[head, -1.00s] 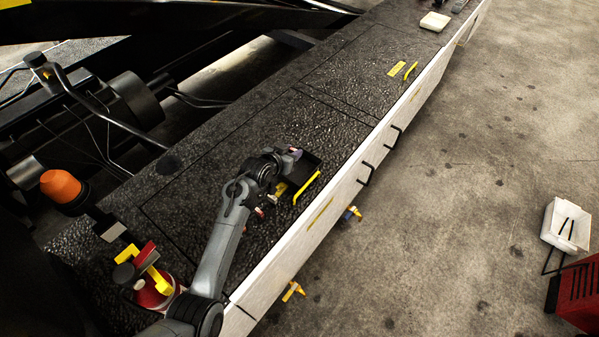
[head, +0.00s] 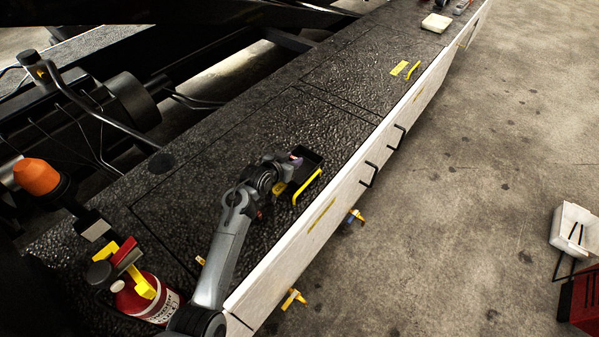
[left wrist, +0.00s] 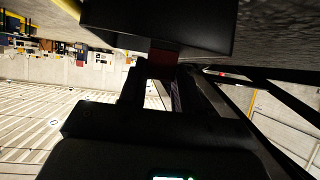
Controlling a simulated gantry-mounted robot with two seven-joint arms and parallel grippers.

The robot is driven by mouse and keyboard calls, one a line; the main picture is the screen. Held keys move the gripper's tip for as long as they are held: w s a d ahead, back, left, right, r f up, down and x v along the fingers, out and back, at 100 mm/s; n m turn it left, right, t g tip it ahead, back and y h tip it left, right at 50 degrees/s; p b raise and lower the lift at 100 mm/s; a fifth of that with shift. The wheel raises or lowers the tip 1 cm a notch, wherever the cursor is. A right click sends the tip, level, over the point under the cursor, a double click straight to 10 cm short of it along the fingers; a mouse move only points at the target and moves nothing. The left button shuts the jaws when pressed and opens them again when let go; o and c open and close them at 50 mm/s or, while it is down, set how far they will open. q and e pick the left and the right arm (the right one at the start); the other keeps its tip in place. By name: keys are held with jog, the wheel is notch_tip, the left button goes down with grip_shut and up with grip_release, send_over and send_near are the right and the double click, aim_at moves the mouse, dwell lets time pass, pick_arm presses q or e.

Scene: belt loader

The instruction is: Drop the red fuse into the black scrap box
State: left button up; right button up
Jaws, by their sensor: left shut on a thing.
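The black scrap box (head: 311,163) stands on the dark deck near its white edge in the head view, beside my gripper. In the left wrist view a black box (left wrist: 160,25) fills the top, just beyond the fingers. My left gripper (head: 290,162) is at the box's left side in the head view. In the left wrist view it is shut on the red fuse (left wrist: 163,57), of which only a small dark red part shows close against the box. The fuse is hidden in the head view. My right gripper is not in view.
A red extinguisher (head: 148,300) and an orange beacon (head: 37,177) stand at the left. A pale tray (head: 436,23) lies at the far end. The deck between is mostly clear.

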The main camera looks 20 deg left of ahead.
pick_arm(q)
jog(key=o, duration=1.1)
jog(key=shift+s+a+r, duration=0.1)
jog(key=shift+s+r, duration=0.15)
jog(key=shift+s, duration=0.1)
jog(key=p+v, duration=0.3)
jog(key=v, duration=0.7)
